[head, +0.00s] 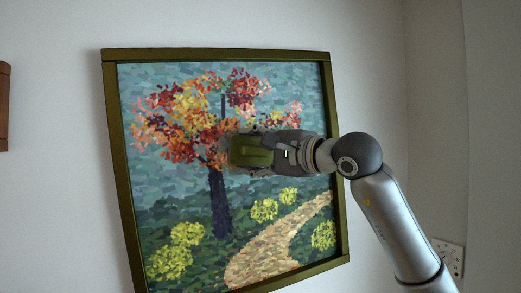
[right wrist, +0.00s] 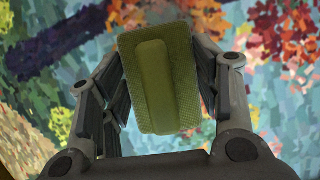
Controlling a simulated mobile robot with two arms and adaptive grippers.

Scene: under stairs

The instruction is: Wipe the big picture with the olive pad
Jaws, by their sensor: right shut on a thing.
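The big picture (head: 170,225) hangs on the wall in a dark olive-gold frame and shows a tree with red and orange leaves and a pale path. My right gripper (head: 238,152) is in front of its middle, by the tree's crown. It is shut on the olive pad (head: 251,152). In the right wrist view the pad (right wrist: 160,85) sits between the two fingers, with a raised grip along its back. The painted surface (right wrist: 270,35) fills the view behind it. I cannot tell whether the pad touches the picture. My left gripper is not in view.
Part of a brown wooden frame (head: 4,105) shows on the wall at the far left. A white socket plate (head: 449,256) is low on the wall at the right, beside my right arm.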

